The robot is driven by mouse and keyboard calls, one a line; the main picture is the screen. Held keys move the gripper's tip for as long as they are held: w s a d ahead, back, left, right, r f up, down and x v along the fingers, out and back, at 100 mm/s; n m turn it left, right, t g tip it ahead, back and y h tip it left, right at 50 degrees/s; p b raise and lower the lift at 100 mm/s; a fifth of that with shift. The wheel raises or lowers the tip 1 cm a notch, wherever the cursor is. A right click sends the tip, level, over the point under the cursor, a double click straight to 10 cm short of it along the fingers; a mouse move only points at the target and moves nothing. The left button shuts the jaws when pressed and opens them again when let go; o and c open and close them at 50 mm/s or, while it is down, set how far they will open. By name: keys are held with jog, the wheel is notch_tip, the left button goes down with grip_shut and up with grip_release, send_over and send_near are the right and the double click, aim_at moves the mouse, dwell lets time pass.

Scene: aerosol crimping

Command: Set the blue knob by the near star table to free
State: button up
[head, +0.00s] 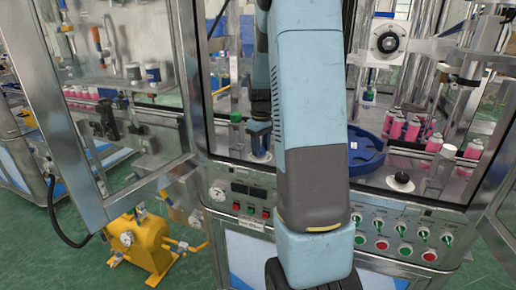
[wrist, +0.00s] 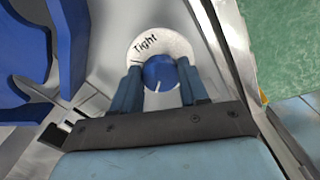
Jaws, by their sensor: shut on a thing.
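In the wrist view the blue knob (wrist: 160,73) sits on a white round dial (wrist: 152,48) with the word "Tight" at its upper left. A white mark on the knob's face points down in that view, away from the word. My gripper (wrist: 160,80) is shut on the knob, with a finger at each side. In the head view my gripper (head: 258,153) points down at the machine bed, left of my arm. The knob is too small and covered to make out there. A blue star table (head: 365,165) stands right of my arm, partly hidden by it.
Several pink cans (head: 413,130) line the right side. The control panel (head: 400,240) with switches and buttons runs along the front. Metal frame posts and glass doors (head: 120,100) flank the opening.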

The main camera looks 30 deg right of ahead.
aim_at(261, 149)
jog(key=shift+w+r+n, duration=0.1)
jog(key=shift+n, duration=0.5)
jog(key=o, duration=1.1)
jog(key=shift+c, duration=0.2)
notch_tip(261, 149, up, 14)
jog(key=shift+f, duration=0.25)
